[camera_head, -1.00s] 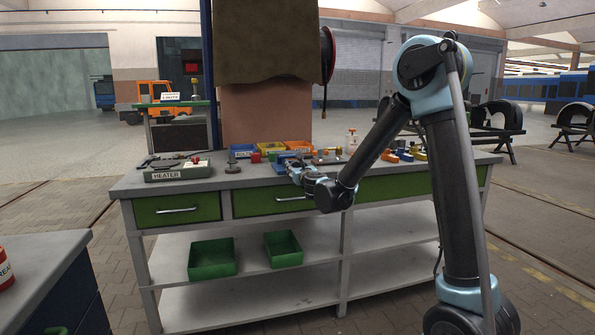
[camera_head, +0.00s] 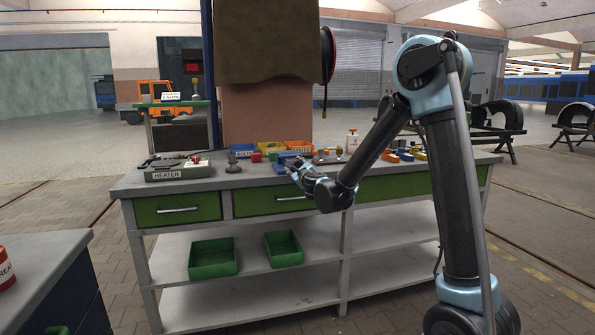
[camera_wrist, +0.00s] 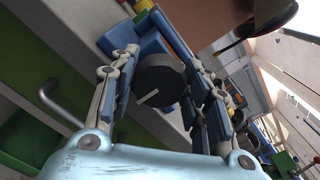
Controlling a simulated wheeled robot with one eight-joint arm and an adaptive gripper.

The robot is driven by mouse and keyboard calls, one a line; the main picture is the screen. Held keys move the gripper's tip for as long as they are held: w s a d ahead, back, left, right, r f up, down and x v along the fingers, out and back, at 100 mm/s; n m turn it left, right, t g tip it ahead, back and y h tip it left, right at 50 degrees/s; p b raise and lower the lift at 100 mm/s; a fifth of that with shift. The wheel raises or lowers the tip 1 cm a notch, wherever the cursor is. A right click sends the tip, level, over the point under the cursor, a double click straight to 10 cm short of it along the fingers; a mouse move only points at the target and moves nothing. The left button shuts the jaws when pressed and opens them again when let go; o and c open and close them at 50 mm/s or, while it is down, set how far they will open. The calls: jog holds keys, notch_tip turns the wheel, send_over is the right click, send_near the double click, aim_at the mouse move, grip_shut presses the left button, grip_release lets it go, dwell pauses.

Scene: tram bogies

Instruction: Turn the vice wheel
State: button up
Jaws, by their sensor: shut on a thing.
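The vice wheel (camera_wrist: 158,82) is a dark round disc with a pale line on its face. It sits between the two fingers of my gripper (camera_wrist: 162,76), which is shut on it. The blue vice (camera_wrist: 150,42) shows just beyond the wheel in the wrist view. In the head view, my gripper (camera_head: 293,168) is at the front edge of the workbench, at the blue vice (camera_head: 284,157). The wheel is too small and too hidden to make out there.
The grey workbench (camera_head: 200,186) has green drawers and lower shelves with two green bins. A heater box (camera_head: 176,170) stands at its left end. Coloured trays (camera_head: 271,148) stand behind the vice. Several small parts lie to the right.

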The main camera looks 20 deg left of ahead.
jog(key=n, duration=0.5)
jog(key=shift+f+n, duration=0.1)
jog(key=shift+n, duration=0.2)
jog(key=n, duration=0.4)
jog(key=shift+s+n, duration=0.1)
jog(key=shift+n, duration=0.3)
jog(key=shift+f, duration=0.1)
jog(key=o, duration=1.1)
jog(key=shift+f, duration=0.1)
jog(key=shift+c, duration=0.2)
jog(key=v, duration=1.2)
